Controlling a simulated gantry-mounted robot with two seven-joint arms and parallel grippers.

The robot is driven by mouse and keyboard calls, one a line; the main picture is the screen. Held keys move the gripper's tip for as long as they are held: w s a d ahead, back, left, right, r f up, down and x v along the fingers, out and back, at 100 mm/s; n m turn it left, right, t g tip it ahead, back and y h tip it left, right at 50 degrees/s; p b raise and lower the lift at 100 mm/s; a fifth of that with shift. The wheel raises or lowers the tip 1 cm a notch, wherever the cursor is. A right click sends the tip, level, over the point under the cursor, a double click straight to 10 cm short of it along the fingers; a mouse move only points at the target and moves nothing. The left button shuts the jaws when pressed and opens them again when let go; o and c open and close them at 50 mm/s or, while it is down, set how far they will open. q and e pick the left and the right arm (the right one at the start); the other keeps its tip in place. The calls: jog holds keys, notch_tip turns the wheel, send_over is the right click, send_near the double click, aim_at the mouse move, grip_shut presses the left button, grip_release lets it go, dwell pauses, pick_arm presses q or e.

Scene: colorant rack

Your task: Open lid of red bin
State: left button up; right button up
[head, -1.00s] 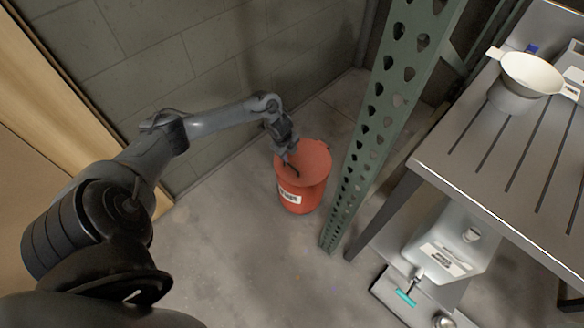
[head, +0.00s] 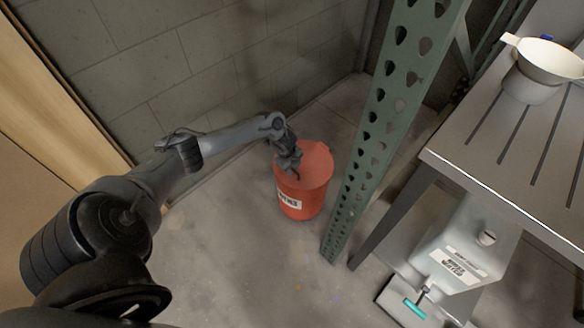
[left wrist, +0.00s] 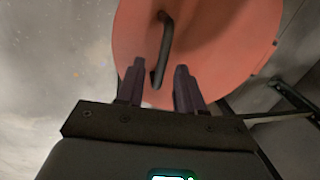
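The red bin (head: 304,202) stands on the floor by the wall, with a white label on its side. Its round red lid (head: 314,160) is on top and looks closed. In the left wrist view the lid (left wrist: 215,35) fills the upper middle, with a dark curved handle (left wrist: 164,48) on it. My left gripper (head: 291,172) is over the near left part of the lid. In the left wrist view its fingers (left wrist: 157,88) are apart, with the handle's lower end in line between them. Contact with the handle cannot be told. My right gripper is not in view.
A green perforated post (head: 372,140) stands close to the right of the bin. Right of it is a metal table (head: 500,165) with a white bowl (head: 548,58) on top and a white container (head: 455,250) below. Bare floor (head: 235,255) lies in front of the bin.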

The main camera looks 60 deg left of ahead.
pick_arm(q)
grip_shut()
dwell(1.4)
